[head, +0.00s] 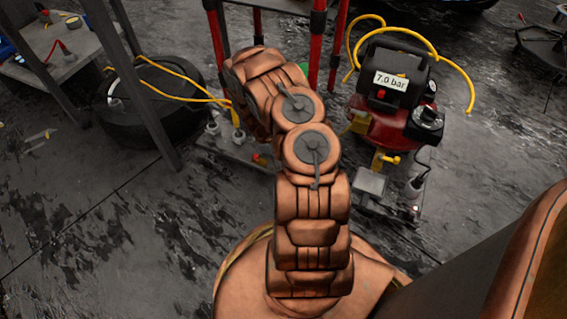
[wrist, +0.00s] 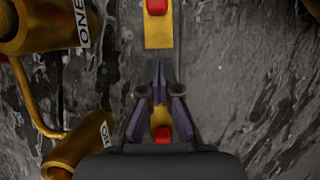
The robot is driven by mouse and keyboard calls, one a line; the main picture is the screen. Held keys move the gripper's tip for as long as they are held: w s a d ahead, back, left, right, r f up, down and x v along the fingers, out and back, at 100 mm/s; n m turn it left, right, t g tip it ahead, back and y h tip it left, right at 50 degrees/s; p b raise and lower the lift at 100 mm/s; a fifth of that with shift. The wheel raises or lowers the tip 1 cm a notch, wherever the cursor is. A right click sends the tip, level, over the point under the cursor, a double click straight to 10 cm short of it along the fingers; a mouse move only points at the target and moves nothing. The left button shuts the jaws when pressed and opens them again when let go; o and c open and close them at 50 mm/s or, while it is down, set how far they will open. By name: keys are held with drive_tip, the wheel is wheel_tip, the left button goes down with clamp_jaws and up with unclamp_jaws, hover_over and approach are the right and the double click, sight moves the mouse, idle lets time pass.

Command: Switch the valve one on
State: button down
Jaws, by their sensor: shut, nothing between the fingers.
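In the wrist view, a yellow cylindrical part with a white label reading "ONE" (wrist: 38,22) is at the upper left. A second yellow cylinder (wrist: 78,148), with a partly cut-off label starting "ON", is at the lower left. A yellow piece with a red end (wrist: 159,30) is at the top middle, beyond my fingertips. Another red and yellow piece (wrist: 161,133) shows between the finger bases, partly hidden by my gripper. My gripper (wrist: 160,72) is shut and empty, its tips together. I cannot tell which piece is the valve's handle. The gripper is hidden behind my arm in the head view.
In the head view, a red and black compressor (head: 388,100) labelled "7.0 bar" stands at the right with a yellow hose (head: 440,58). A black tyre (head: 150,105) lies at the left beside a grey shelf (head: 75,52). Red posts (head: 338,45) rise behind my arm.

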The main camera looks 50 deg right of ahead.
drive_tip(key=d+p+v, duration=0.1)
drive_tip(key=p+v, duration=0.1)
drive_tip(key=v, duration=0.6)
drive_tip(key=shift+w+a+r, duration=0.15)
drive_tip(key=shift+a+r, duration=0.3)
drive_tip(key=shift+a, duration=0.05)
drive_tip(key=shift+p, duration=0.3)
drive_tip(key=s+a+r+m+p, duration=0.15)
drive_tip(key=a+r+p, duration=0.45)
drive_tip(key=r, duration=1.1)
drive_tip(key=s+a+r+m+t+p, duration=0.1)
drive_tip(key=s+a+r+p, duration=0.25)
drive_tip(key=r+p, duration=0.85)
drive_tip(key=s+a+r+m+p, duration=0.1)
drive_tip(key=s+a+r+p, duration=0.3)
drive_tip(key=r, duration=1.7)
drive_tip(key=s+a+r+p, duration=0.8)
drive_tip(key=a+r, duration=0.1)
drive_tip(key=r, duration=0.3)
drive_tip(key=s+a+r+t+y+p, duration=0.1)
drive_tip(key=s+a+r+p, duration=0.6)
drive_tip(key=r, duration=0.6)
drive_tip(key=s+a, duration=0.2)
drive_tip(key=shift+s+r+p, duration=0.3)
drive_tip(key=shift+s+p, duration=0.05)
drive_tip(key=shift+p, duration=0.05)
